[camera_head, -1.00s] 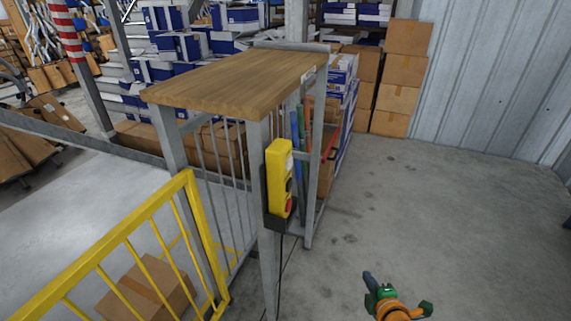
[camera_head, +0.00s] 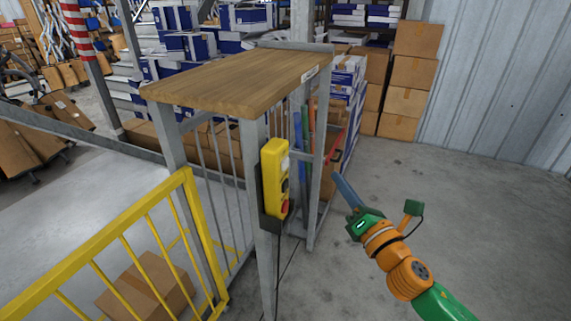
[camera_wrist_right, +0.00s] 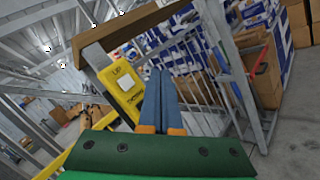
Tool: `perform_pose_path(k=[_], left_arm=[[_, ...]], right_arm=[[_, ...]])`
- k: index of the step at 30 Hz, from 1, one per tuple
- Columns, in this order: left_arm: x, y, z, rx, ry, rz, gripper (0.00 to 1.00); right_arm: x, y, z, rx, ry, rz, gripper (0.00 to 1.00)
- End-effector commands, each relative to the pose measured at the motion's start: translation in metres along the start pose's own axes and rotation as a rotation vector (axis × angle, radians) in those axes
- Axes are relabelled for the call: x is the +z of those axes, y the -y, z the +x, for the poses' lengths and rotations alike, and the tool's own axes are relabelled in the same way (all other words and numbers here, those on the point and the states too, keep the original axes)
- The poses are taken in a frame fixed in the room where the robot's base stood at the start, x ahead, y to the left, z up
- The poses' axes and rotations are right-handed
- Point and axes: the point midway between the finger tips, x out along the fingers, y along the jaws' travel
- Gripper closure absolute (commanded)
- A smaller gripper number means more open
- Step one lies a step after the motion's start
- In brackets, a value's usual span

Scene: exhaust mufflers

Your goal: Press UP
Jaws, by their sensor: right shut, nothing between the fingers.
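A yellow control box (camera_head: 275,178) is fixed upright to a grey post of the stand, with a red button (camera_head: 284,208) low on it and a dark part above that. My left gripper is not in view.
The stand has a wooden top (camera_head: 235,82) above the box and grey bars below. A yellow railing (camera_head: 120,237) stands at the left. Stacked cardboard boxes (camera_head: 410,85) are by the back wall. The floor at the right (camera_head: 480,210) is clear.

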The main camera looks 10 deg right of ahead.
Motion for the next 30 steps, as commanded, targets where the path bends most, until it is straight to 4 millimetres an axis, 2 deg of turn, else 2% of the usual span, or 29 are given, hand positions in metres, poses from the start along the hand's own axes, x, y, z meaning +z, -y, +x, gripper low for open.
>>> perform_pose_path(k=[7, 21, 30], left_arm=[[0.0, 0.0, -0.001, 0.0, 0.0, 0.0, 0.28], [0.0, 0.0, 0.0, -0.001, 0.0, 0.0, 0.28], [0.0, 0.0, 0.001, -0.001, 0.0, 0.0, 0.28]], right_arm=[[-0.003, -0.002, 0.005, -0.002, 0.002, 0.005, 1.0], [-0.036, -0.035, 0.05, -0.003, 0.001, 0.006, 1.0], [-0.045, -0.044, 0.062, -0.002, 0.0, 0.004, 1.0]])
